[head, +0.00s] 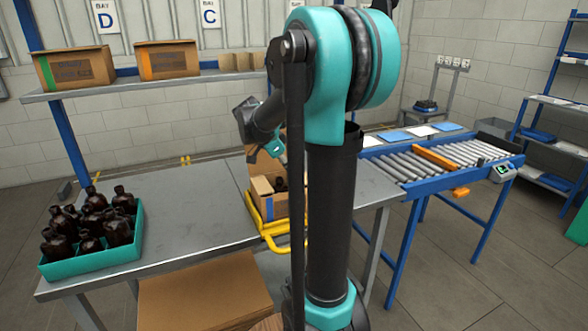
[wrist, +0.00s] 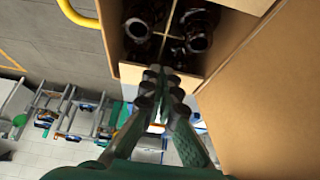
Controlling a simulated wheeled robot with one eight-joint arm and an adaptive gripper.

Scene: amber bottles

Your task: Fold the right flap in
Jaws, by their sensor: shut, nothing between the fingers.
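An open cardboard box (head: 262,187) stands on the table, partly hidden behind my arm. One flap (head: 265,164) stands up at its back in the head view. The wrist view looks into the box, where dark amber bottles (wrist: 198,38) sit between dividers. A broad cardboard panel (wrist: 272,95) fills the right of that view, and a short cardboard edge (wrist: 131,73) shows beside the fingers. I cannot tell which is the right flap. My gripper (wrist: 163,75) is shut and empty at the box's edge; contact with cardboard is unclear. Its fingertips are hidden in the head view.
A yellow frame (head: 268,229) surrounds the box's base. A teal crate (head: 97,262) of amber bottles stands at the table's left. Flat cardboard (head: 205,292) lies in front. A roller conveyor (head: 405,166) is at right. The table's (head: 185,215) middle is clear.

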